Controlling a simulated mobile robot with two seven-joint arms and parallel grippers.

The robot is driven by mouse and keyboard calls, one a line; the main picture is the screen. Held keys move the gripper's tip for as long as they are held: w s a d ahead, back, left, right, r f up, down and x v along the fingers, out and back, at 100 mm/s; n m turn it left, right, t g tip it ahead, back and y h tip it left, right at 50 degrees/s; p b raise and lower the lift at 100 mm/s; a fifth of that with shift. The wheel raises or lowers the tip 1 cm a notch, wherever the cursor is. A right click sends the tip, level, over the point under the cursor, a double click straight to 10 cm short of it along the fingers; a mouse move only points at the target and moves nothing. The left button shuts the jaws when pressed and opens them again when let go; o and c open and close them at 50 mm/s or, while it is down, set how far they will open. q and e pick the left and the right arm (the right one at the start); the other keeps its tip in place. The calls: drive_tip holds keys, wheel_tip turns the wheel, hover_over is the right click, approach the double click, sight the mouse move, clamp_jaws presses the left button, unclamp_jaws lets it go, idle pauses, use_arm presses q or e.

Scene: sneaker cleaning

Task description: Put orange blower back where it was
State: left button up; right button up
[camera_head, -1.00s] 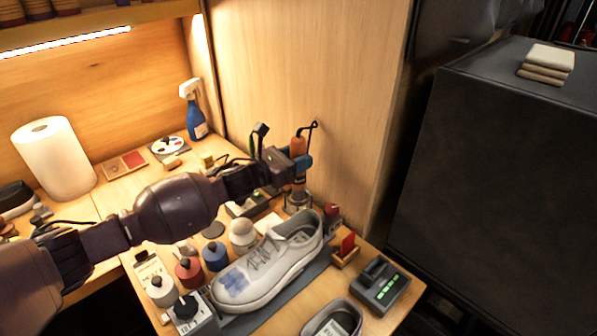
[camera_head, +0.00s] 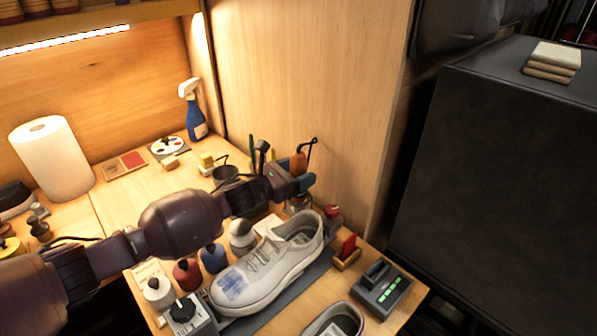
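The orange blower (camera_head: 298,162) is upright near the wooden side panel, with a thin dark hooked piece at its top right. My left gripper (camera_head: 298,184) is at the blower and appears shut on it; the gripper hides the blower's middle. Just below is a small round metal holder (camera_head: 297,207) at the back of the bench, behind the shoe's heel. The blower's lower end is hidden, so I cannot tell whether it rests in the holder. My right gripper is not in view.
A white sneaker (camera_head: 277,262) lies on a dark mat in front of the holder. Small bottles, such as a red one (camera_head: 187,271), stand to its left. A small red-and-wood block (camera_head: 347,250) and a dark device (camera_head: 382,287) are at right. The side panel is close behind.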

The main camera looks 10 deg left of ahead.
use_arm(q)
drive_tip(key=shift+r, duration=0.1)
drive_tip(key=shift+r, duration=0.15)
drive_tip(key=p+v, duration=0.1)
drive_tip(key=v, duration=1.1)
